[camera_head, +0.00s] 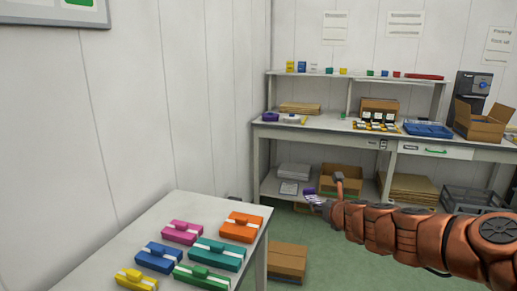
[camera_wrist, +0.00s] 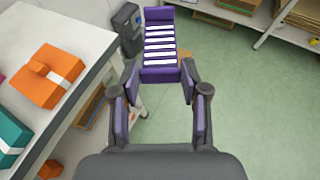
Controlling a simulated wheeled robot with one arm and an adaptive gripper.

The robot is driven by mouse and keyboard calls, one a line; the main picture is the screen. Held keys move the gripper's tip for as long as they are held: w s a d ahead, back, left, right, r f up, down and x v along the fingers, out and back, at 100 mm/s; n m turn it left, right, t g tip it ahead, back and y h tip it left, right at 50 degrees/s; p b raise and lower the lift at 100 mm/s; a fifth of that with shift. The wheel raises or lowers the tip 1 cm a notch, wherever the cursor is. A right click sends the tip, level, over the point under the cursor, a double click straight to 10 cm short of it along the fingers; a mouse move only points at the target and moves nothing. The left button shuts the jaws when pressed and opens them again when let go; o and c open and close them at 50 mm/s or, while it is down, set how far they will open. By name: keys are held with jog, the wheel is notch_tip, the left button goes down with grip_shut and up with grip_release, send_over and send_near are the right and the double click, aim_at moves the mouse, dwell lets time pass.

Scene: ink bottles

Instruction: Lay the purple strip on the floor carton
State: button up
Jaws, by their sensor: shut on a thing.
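The purple strip (camera_wrist: 160,50) has white bars across its middle and plain purple ends. My gripper (camera_wrist: 160,72) is shut on its near end, and the strip reaches out beyond the fingertips, over the floor. In the head view my gripper (camera_head: 318,200) is at the end of the orange arm, in front of the bench's lower shelf, with a bit of purple at its tip. The closed brown floor carton (camera_head: 287,259) stands on the green floor, lower and to the left of my gripper. In the wrist view the strip and fingers cover part of what lies below.
A white table (camera_head: 172,212) at the left holds several coloured boxes, including an orange box (camera_head: 242,226). The back bench (camera_head: 330,132) carries a blue tray (camera_head: 428,129) and an open carton (camera_head: 481,121).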

jog(key=s+r+m+h+p, duration=0.2)
jog(key=r+h+p, duration=0.1)
jog(key=r+p, duration=0.3)
jog(key=s+a+r+m+h+p, duration=0.1)
jog(key=s+r+m+h+p, duration=0.1)
jog(key=r+p, duration=0.4)
jog(key=shift+s+r+m+h+p, duration=0.35)
jog(key=shift+r+m+h, duration=0.3)
jog(key=shift+r, duration=0.25)
dwell(0.4)
